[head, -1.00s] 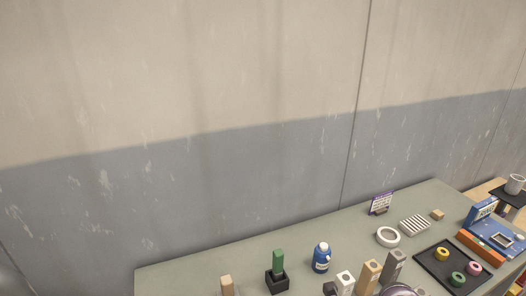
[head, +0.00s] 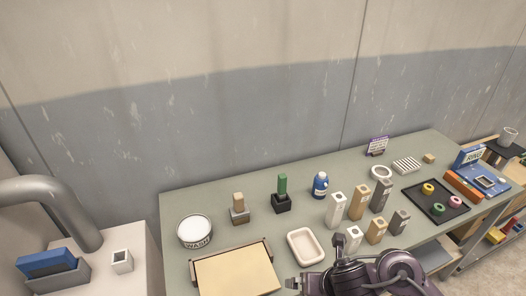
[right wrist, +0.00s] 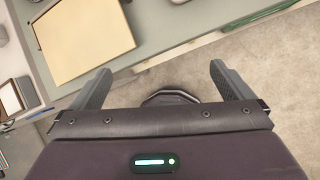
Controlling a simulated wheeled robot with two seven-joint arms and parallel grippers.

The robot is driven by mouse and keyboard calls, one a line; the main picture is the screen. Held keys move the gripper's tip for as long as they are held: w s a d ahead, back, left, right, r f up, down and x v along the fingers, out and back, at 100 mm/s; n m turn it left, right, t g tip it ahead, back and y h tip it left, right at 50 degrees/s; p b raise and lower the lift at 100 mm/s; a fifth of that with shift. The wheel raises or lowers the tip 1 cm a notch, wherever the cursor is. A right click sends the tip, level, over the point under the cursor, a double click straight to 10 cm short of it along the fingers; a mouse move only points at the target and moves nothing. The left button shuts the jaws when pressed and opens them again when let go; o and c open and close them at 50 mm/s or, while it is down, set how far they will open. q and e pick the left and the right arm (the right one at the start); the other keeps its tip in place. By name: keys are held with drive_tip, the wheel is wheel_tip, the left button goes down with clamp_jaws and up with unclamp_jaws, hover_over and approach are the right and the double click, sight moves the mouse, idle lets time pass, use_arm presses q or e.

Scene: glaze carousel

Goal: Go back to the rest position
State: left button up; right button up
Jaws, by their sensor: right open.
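My right gripper (head: 293,284) is at the bottom middle of the head view, by the table's front edge, just right of the tan board (head: 238,272). In the right wrist view my right gripper (right wrist: 160,88) has its two fingers wide apart with nothing between them. Bare floor (right wrist: 255,65) and the table edge show beyond the fingers. The same tan board (right wrist: 82,38) lies at upper left there. My left gripper is in neither view.
The table holds a wash tub (head: 195,232), a pale tray (head: 305,246), a blue bottle (head: 320,186), several upright blocks (head: 358,203) and a black tray (head: 421,205). A sink counter (head: 140,262) stands at left.

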drive_tip(key=s+d+r+m+g+h, duration=0.1)
drive_tip(key=s+d+r+m, duration=0.3)
drive_tip(key=m, duration=1.3)
drive_tip(key=s+d+f+m+g+h, duration=0.1)
drive_tip(key=s+d+m, duration=0.35)
drive_tip(key=m, duration=1.25)
drive_tip(key=s+a+f+g+b, duration=0.1)
drive_tip(key=s+f+b, duration=0.15)
drive_tip(key=f, duration=1.65)
drive_tip(key=s+f+b, duration=0.2)
drive_tip(key=f+b, duration=0.1)
drive_tip(key=f, duration=1.5)
drive_tip(key=s+d+f+g+b, duration=0.1)
drive_tip(key=s+d+f+b, duration=0.1)
drive_tip(key=s+f, duration=1.6)
drive_tip(key=shift+s+d+f+b, duration=0.15)
drive_tip(key=shift+d+f+b, duration=0.25)
drive_tip(key=shift+d+f, duration=0.2)
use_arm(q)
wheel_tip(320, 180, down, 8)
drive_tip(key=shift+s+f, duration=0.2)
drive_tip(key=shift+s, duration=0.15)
use_arm(e)
drive_tip(key=shift+s+f, duration=0.1)
drive_tip(key=shift+s, duration=0.15)
